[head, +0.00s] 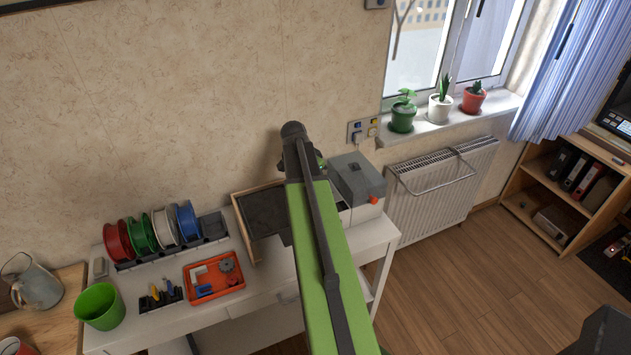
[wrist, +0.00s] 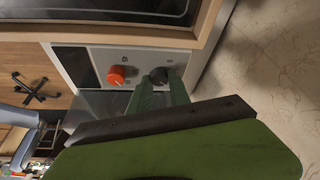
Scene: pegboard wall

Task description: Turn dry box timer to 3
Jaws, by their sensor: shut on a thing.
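The dry box (head: 357,178) stands at the right end of the white table, with a dark grey lid and a red knob on its front. In the wrist view its front panel (wrist: 134,57) shows sideways, with an orange-red knob (wrist: 116,75) and a dark round knob (wrist: 158,76). My gripper (wrist: 160,87) has its green fingers closed around the dark knob. The number marks around the knobs are too small to read. In the head view my green arm hides the gripper and the dark knob.
Left of the box is a wooden-edged dark tray (head: 264,210). Further left are several filament spools (head: 152,232), an orange bin (head: 213,278), small tools (head: 160,296) and a green cup (head: 100,307). A radiator (head: 440,190) stands right of the table.

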